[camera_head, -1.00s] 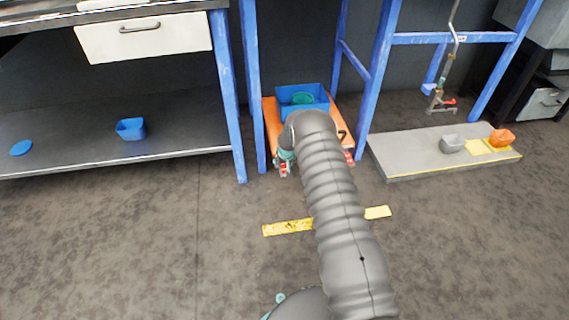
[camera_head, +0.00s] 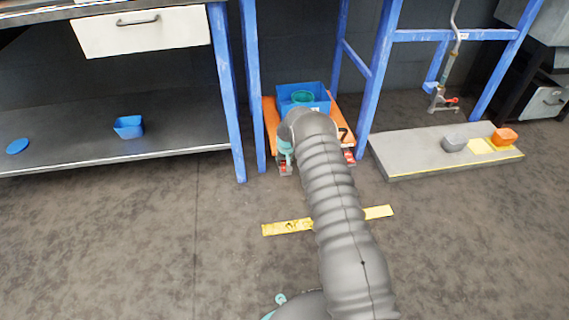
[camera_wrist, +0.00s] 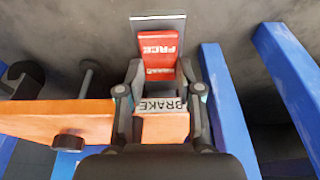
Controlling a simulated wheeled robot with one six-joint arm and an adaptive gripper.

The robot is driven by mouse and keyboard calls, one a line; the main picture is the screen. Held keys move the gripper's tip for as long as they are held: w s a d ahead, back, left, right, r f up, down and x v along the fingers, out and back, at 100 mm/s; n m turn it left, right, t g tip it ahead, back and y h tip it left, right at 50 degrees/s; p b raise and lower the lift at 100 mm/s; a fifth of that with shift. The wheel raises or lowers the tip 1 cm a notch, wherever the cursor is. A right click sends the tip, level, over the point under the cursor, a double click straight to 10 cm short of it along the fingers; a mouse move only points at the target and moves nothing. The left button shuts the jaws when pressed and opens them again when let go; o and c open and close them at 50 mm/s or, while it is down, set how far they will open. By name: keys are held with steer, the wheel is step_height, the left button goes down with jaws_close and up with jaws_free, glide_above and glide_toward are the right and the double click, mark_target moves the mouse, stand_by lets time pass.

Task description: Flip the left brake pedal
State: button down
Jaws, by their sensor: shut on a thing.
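The left brake pedal (camera_wrist: 160,52) shows in the wrist view as a red plate marked FREE, with a white BRAKE label (camera_wrist: 160,105) below it. My gripper (camera_wrist: 159,75) is shut on this pedal, one finger on each side. In the head view the pedal's red part (camera_head: 283,168) shows at the cart's front left, just below my gripper's teal end. The orange cart (camera_head: 270,122) is partly hidden by my arm; its edge also shows in the wrist view (camera_wrist: 60,122). The other red pedal (camera_head: 349,157) is at the cart's front right.
A blue bin (camera_head: 318,93) with a green item in it sits on the cart. Blue posts (camera_head: 218,90) flank the cart on both sides. A yellow floor strip (camera_head: 287,227) lies in front, and a low grey platform (camera_head: 410,158) stands at right. The front floor is mostly clear.

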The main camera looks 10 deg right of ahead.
steer(key=c, duration=0.8)
jaws_free()
steer(key=shift+o, duration=0.2)
steer(key=shift+r, duration=0.15)
steer(key=v, duration=1.1)
steer(key=shift+r, duration=0.3)
steer(key=shift+s+r, duration=0.1)
steer(key=shift+s, duration=0.05)
